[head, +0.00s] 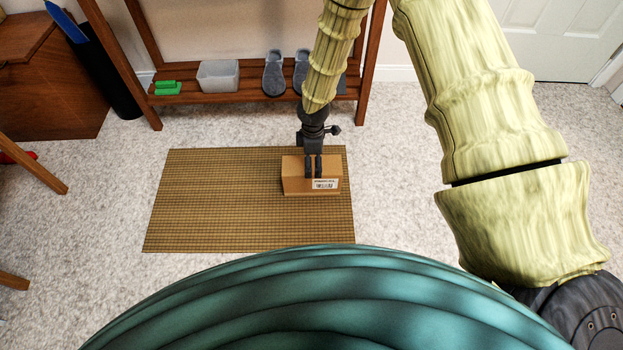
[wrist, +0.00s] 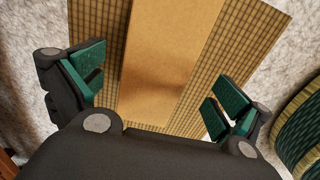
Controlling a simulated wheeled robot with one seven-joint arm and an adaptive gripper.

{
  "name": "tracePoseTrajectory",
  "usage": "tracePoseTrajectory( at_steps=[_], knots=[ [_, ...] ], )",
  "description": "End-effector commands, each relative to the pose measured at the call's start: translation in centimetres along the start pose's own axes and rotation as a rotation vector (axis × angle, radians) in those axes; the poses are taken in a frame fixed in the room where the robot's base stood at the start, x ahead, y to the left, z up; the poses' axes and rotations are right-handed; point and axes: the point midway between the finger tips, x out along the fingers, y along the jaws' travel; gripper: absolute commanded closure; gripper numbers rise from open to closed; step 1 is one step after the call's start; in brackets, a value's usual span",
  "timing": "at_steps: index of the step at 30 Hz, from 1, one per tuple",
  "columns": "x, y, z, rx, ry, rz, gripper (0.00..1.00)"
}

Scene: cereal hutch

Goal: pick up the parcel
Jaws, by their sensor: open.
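The parcel (head: 297,181) is a small brown cardboard box with a white barcode label on its near side. It rests on the right part of a woven mat (head: 220,200). My gripper (head: 314,172) reaches down over the parcel, its fingers overlapping the box in the head view. In the wrist view the parcel (wrist: 168,60) runs up the middle, and my gripper (wrist: 160,95) is open, with one green-padded finger off to each side of it. A gap shows between each finger and the box. Exact height above the mat is hard to tell.
A wooden rack (head: 230,99) stands behind the mat, holding a grey bin (head: 218,76), green blocks (head: 167,88) and grey slippers (head: 274,72). A brown cabinet (head: 50,90) is at the left. Bare carpet (head: 395,200) lies right of the mat.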

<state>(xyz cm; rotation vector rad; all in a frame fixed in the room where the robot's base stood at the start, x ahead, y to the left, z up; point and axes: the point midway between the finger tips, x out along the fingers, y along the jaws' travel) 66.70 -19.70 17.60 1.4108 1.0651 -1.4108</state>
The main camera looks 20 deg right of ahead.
Motion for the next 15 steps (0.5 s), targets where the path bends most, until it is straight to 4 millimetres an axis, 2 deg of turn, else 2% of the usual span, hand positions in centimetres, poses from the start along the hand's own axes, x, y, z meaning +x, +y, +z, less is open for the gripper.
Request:
tracePoseTrajectory(
  at_steps=[1,3,10,15],
  knots=[
    [1.2,0.0,0.0,0.0,0.0,-0.001,0.0],
    [1.8,0.0,0.0,0.0,0.0,0.0,0.0],
    [2.5,0.1,-0.1,0.001,0.0,0.0,0.0],
    [4.0,0.2,-0.1,0.001,0.0,0.0,0.0]
  ],
)
